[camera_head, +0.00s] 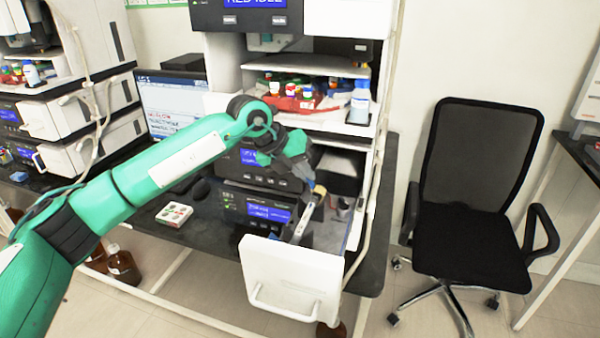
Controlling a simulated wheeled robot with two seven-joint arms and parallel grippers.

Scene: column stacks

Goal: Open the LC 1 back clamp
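My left arm comes in from the left, and my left gripper (316,190) points down into the open column compartment of the middle instrument stack. Its fingers are small and partly hidden by the wrist, so I cannot tell how far apart they are. The white compartment door (292,278) hangs open toward me, with a handle near its lower edge. A slim, light, tilted piece (306,220) shows just below the fingers. A small grey cylindrical part (344,204) sits to their right. I cannot make out the back clamp clearly or tell its state. My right gripper is not in view.
Modules with blue displays (268,210) lie left of the compartment. A black office chair (470,210) stands to the right. A monitor (170,102) and another instrument stack (85,120) are at left.

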